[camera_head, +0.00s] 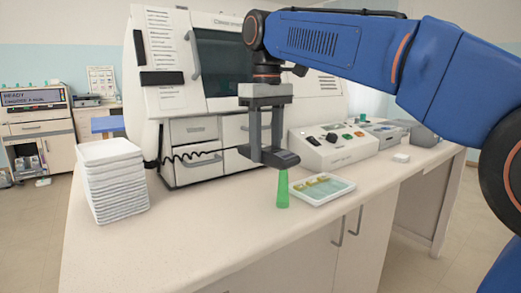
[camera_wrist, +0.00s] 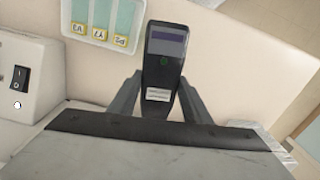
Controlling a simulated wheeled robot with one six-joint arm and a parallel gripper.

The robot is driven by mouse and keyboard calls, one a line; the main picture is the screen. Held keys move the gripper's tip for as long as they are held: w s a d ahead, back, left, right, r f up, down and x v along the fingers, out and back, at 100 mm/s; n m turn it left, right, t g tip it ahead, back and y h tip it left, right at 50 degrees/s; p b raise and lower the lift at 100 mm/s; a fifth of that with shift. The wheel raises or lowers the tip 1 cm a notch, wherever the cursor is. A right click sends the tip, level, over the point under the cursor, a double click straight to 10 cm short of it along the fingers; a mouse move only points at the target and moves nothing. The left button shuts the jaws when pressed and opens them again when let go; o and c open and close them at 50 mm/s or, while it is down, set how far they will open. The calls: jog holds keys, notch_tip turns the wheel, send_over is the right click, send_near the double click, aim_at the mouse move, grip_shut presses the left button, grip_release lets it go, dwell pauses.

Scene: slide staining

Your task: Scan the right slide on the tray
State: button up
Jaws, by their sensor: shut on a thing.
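My gripper (camera_head: 265,148) is shut on a dark handheld scanner (camera_head: 281,158), held above the counter. In the wrist view my gripper (camera_wrist: 159,96) has a finger on each side of the scanner (camera_wrist: 165,47), which shows a screen and a small green light. A white tray (camera_head: 318,201) lies to the right of the scanner and below it. It also shows in the wrist view (camera_wrist: 64,20), with three slides (camera_wrist: 101,14) side by side, their yellow labels upside down. A green tapered shape (camera_head: 282,190) stands below the scanner's front, left of the tray; I cannot tell whether it is solid.
A stack of white trays (camera_head: 112,185) stands at the left of the counter. A large white machine (camera_head: 165,85) is behind my gripper. A control box with knobs (camera_head: 335,150) stands behind the tray. The front of the counter (camera_head: 180,235) is clear.

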jog(key=w+d+f, duration=0.2)
jog(key=w+d, duration=1)
jog(key=d, duration=0.1)
jog(key=shift+w+d, duration=0.2)
jog(key=shift+w, duration=0.05)
dwell(0.6)
jog(key=shift+f, duration=0.1)
notch_tip(320, 180, up, 3)
jog(key=shift+r, duration=0.1)
dwell(0.6)
